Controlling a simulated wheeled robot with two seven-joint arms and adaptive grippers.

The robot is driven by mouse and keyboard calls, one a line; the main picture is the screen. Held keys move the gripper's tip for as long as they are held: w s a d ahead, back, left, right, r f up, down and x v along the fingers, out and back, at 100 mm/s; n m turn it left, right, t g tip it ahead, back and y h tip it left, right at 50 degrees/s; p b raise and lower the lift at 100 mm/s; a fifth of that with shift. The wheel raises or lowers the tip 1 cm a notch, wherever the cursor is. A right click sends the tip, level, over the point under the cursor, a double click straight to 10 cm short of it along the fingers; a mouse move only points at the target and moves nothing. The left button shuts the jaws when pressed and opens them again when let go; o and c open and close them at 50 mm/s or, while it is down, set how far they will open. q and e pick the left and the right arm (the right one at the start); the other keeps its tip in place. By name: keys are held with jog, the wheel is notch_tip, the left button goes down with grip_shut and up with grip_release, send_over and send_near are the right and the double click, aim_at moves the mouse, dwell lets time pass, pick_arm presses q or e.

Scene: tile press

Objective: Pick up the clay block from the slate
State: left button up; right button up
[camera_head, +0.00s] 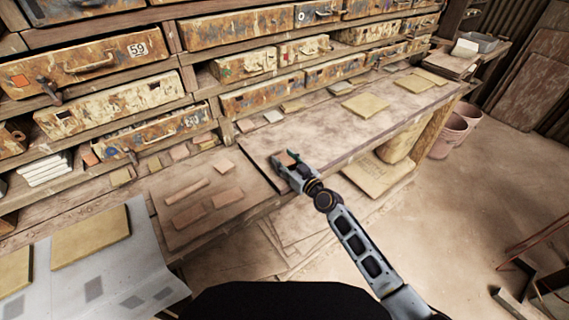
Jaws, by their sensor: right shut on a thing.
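My right gripper (285,162) reaches in from the lower right over the workbench. It is shut on a small reddish-brown clay block (288,157), which shows between its fingers and is partly hidden by them. The gripper is at the left end of a long flat slab (330,130) with a dark edge, which may be the slate. I cannot tell whether the block touches the slab. My left gripper is not in view.
Worn, paint-stained drawers (100,62) line the back of the bench. Yellowish tiles lie on the slab (365,105) and on a pale sheet at left (90,238). Pink buckets (450,136) stand on the floor at right. The slab's middle is mostly clear.

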aim_at(285, 159)
jog(key=shift+r, duration=0.1)
